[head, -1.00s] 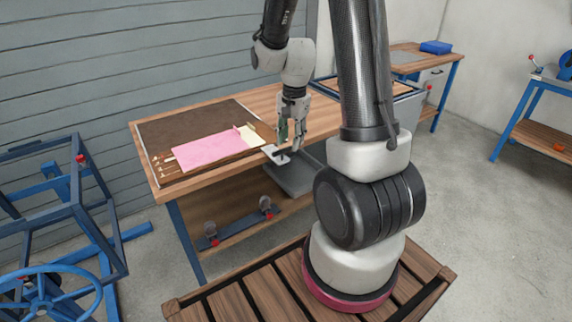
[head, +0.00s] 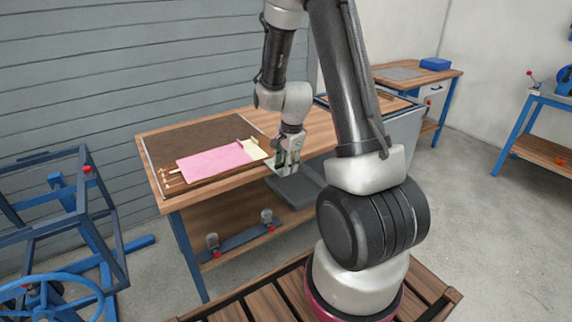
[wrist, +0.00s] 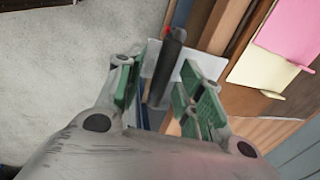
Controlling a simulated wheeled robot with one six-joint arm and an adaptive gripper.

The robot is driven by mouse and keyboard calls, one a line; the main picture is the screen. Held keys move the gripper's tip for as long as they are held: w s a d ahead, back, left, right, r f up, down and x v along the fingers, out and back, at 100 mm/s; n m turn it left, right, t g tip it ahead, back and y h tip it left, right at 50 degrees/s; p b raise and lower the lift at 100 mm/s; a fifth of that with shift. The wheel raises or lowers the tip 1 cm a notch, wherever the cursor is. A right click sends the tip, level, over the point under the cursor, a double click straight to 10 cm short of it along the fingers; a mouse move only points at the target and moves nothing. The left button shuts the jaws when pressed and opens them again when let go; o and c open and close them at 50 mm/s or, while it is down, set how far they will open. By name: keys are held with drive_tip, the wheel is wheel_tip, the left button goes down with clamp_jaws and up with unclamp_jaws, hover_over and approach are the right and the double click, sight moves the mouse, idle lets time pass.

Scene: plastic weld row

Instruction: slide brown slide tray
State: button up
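A brown wooden tray (head: 178,186) lies on the near part of the workbench. Pink (head: 213,162) and cream (head: 254,149) sheets lie on it; I take it to be the slide tray. Its brown edge also shows at the upper right of the wrist view (wrist: 226,27). My gripper (head: 284,165) is at the bench's front edge, right of the sheets, pointing down. In the wrist view its green-padded fingers (wrist: 162,82) are apart. A black bar handle (wrist: 167,62) on a white plate (wrist: 187,72) appears between them, with no clear contact. In the head view the gripper hides the handle.
A grey bin or shelf (head: 296,188) sits just below the gripper by the bench front. A blue rail with clamps (head: 241,239) is on the lower shelf. A blue frame (head: 60,195) stands at left. Open floor (head: 510,240) lies at right.

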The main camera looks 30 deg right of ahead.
drive_tip(key=shift+f, duration=0.35)
clamp_jaws()
drive_tip(key=shift+w, duration=0.1)
